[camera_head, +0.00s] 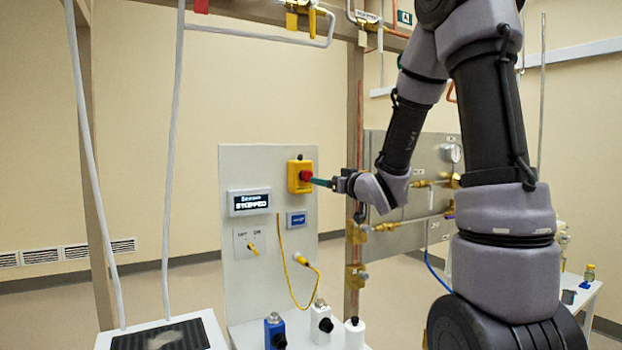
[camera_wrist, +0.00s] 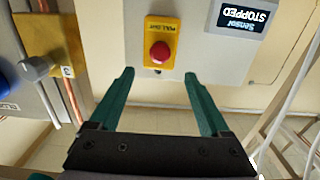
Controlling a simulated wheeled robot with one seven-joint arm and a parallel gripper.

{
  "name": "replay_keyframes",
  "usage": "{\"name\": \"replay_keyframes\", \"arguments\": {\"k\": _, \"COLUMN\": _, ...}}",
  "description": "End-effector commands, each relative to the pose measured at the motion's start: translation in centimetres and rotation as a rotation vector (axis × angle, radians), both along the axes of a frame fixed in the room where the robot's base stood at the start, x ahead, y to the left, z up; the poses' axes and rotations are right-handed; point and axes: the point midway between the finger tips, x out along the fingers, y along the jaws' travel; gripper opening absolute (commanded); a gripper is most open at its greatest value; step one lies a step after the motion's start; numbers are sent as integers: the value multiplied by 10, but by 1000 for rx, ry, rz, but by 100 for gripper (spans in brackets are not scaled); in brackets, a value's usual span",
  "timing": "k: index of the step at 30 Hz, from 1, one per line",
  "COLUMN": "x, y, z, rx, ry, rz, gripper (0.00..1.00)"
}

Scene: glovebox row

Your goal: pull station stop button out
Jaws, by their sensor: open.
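The station stop button is a red mushroom knob (camera_wrist: 160,53) on a yellow box (camera_wrist: 162,30), mounted on a pale upright panel. In the head view, the red button (camera_head: 306,176) sits on the yellow box (camera_head: 298,183) near the panel's upper right edge. My gripper (camera_wrist: 158,78) has two green fingers spread wide. In the wrist view the button shows in line with the gap, beyond the fingertips. In the head view my gripper (camera_head: 320,182) points left at the button, with the tips close to it. I cannot tell whether they touch it.
A display (camera_head: 249,202) reading "STOPPED" is left of the yellow box. Below are a blue label (camera_head: 296,219), a yellow toggle (camera_head: 253,249) and a yellow cable (camera_head: 285,280). A grey valve panel (camera_head: 425,205) is to the right.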

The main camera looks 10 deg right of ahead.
Motion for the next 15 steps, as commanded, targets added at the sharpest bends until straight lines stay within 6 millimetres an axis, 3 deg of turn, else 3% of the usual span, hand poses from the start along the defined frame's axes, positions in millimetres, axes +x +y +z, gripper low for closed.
{"name": "replay_keyframes", "arguments": {"k": 15, "x": 83, "y": 28, "z": 0, "rx": -1, "ry": 1, "rz": 0, "gripper": 81}}
